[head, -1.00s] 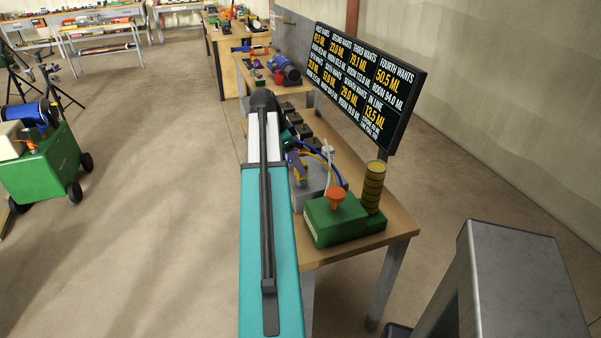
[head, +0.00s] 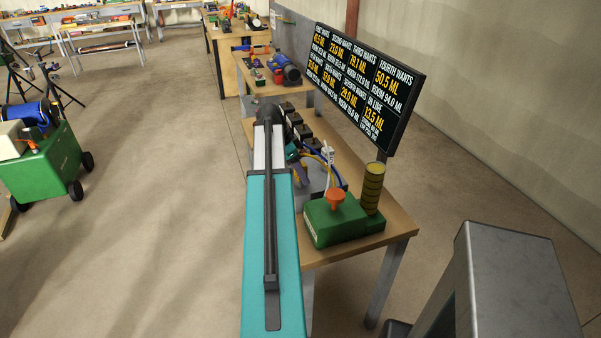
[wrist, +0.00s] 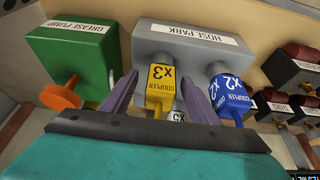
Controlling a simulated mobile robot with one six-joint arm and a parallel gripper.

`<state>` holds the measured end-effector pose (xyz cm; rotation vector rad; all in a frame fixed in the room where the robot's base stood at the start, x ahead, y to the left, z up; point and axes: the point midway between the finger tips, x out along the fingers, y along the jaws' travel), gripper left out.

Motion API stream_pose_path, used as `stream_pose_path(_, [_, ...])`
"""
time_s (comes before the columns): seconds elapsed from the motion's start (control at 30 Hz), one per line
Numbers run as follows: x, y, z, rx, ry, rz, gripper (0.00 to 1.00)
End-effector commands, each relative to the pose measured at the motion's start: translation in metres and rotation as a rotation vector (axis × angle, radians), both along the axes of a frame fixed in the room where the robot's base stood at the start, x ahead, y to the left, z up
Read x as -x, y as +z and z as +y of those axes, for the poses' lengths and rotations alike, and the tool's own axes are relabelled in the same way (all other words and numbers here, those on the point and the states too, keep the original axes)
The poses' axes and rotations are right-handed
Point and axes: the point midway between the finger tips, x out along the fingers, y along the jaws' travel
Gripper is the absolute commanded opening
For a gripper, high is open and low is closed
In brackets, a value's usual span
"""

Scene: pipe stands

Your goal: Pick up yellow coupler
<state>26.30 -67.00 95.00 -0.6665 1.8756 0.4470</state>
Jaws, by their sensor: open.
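The yellow coupler (wrist: 161,80), marked X3, is mounted on the front of the grey hose park block (wrist: 185,42). My gripper (wrist: 159,92) is open in the wrist view. Its two purple-grey fingers are spread on either side of the yellow coupler, one left and one right. I see no clear contact. A blue coupler (wrist: 229,92), marked X2, sits just right of the right finger. Another label, X5, shows partly below the yellow coupler. In the head view my arm hides most of the yellow coupler.
A green grease pump (wrist: 75,55) with an orange funnel-like knob (wrist: 60,96) stands left of the hose park in the wrist view. Dark blocks with red tops (wrist: 297,75) stand at right. In the head view, a sign board (head: 368,85) rises behind the wooden bench (head: 395,225).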

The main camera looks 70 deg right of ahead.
Motion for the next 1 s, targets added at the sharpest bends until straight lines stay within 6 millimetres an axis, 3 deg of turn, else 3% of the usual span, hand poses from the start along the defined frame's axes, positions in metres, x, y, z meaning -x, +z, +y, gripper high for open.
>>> stream_pose_path(0.2, [0.0030, -0.0098, -0.0023, 0.000, 0.000, 0.000, 0.55])
stream_pose_path(0.73, [0.0027, -0.0100, -0.0024, 0.001, 0.000, -0.001, 0.55])
stream_pose_path(0.77, [0.0027, -0.0100, -0.0024, 0.001, 0.000, -0.001, 0.53])
stream_pose_path(1.0, [0.0024, -0.0100, -0.0024, 0.001, 0.000, -0.001, 0.12])
